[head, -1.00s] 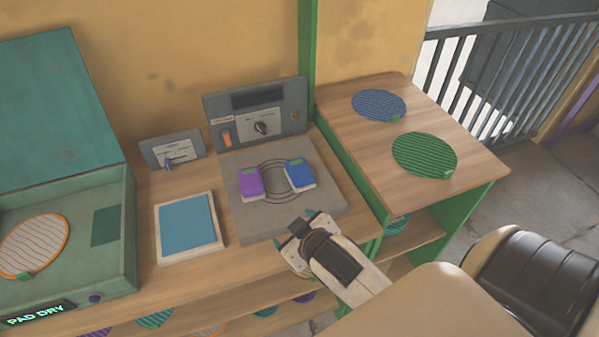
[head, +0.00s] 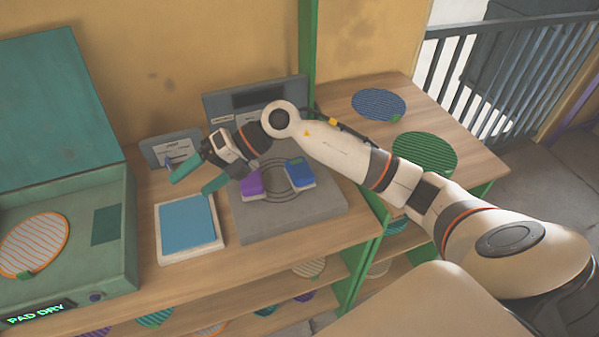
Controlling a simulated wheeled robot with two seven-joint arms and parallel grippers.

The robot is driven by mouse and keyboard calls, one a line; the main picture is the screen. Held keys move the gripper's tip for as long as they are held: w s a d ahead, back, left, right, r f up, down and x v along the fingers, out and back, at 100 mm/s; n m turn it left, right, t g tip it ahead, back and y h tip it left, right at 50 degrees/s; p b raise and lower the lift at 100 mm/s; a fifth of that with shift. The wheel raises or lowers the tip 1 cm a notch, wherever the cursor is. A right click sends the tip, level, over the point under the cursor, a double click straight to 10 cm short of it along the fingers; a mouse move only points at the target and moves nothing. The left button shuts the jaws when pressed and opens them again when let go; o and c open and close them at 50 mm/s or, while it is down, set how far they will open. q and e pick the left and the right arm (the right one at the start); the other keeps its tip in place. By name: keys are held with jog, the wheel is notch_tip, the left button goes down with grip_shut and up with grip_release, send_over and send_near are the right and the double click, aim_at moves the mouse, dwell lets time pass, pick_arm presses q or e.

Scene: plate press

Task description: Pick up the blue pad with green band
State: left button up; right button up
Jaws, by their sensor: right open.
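A small blue pad with a greenish band (head: 299,175) and a pale lower edge lies on the right part of a grey plate (head: 285,217). A purple pad (head: 252,186) lies to its left, partly behind my right gripper. My right gripper (head: 189,187) is open with teal fingers apart and nothing between them. It hangs left of both pads, above the back edge of a light-blue square in a white tray (head: 221,244). My right forearm passes over the back of the grey plate. My left gripper is out of view.
A control panel (head: 226,101) stands behind the plate, partly hidden by my arm. A small switch box (head: 158,151) is at the back left. An open teal box (head: 123,240) holds an orange-striped disc. Blue (head: 379,104) and green (head: 425,152) striped discs lie on the right table.

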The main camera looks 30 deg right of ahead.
jog(key=d+f+h, duration=0.1)
jog(key=d+h, duration=0.1)
jog(key=d, duration=0.1)
jog(key=w+d+h, duration=0.1)
jog(key=d+h, duration=0.1)
jog(key=d, duration=0.2)
jog(key=w+d+f+g+h, duration=0.1)
jog(key=d+h, duration=0.1)
jog(key=d, duration=0.1)
jog(key=shift+w+d+f, duration=0.15)
jog(key=shift+d+f, duration=0.15)
jog(key=shift+f, duration=0.05)
jog(key=d+r+m+g+h, duration=0.1)
jog(key=d+r+m+h, duration=0.15)
jog(key=d+h, duration=0.7)
jog(key=y+p, duration=0.2)
jog(key=y, duration=0.1)
send_over(300, 167)
jog(key=f, duration=0.6)
jog(key=shift+w+d+f, duration=0.2)
jog(key=shift+w+f, duration=0.05)
jog(key=shift+f, duration=0.1)
jog(key=f, duration=0.1)
jog(key=f+p, duration=0.1)
jog(key=f, duration=0.1)
jog(key=f+p, duration=0.1)
jog(key=shift+s+a+f, duration=0.25)
jog(key=shift+s+f, duration=0.1)
jog(key=shift+f, duration=0.4)
jog(key=c, duration=1.1)
